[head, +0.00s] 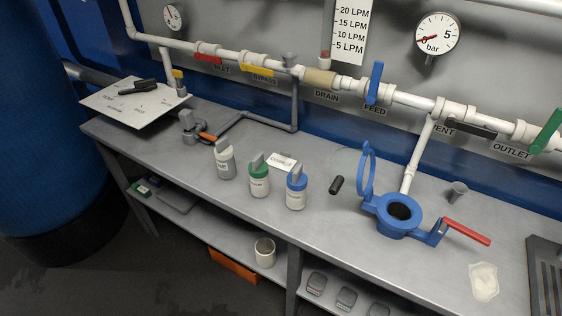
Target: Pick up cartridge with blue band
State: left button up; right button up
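The cartridge with the blue band (296,190) stands upright on the grey bench near its front middle. It has a white body, a blue band near the top and a grey tab handle. A green-banded cartridge (259,182) stands just left of it, and a grey-banded cartridge (225,160) stands farther left. A small white label card (281,161) lies behind the blue and green ones. Neither of my grippers shows in the head view.
A blue housing (397,214) with an open lid and a red-handled valve (466,232) stands right of the cartridges. A small black cylinder (336,185) lies between. White pipes (405,98) run along the back wall.

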aim_at(297, 180)
jog(key=j+z, duration=0.15)
jog(key=j, duration=0.25)
jog(key=k+j+z, duration=0.2)
jog(key=j, duration=0.15)
jog(key=j+z, duration=0.15)
jog(key=j, duration=0.25)
jog(key=k+j+z, duration=0.15)
jog(key=j, duration=0.25)
jog(key=j+z, duration=0.2)
jog(key=j, duration=0.15)
jog(key=k+j+z, duration=0.15)
jog(key=j, duration=0.2)
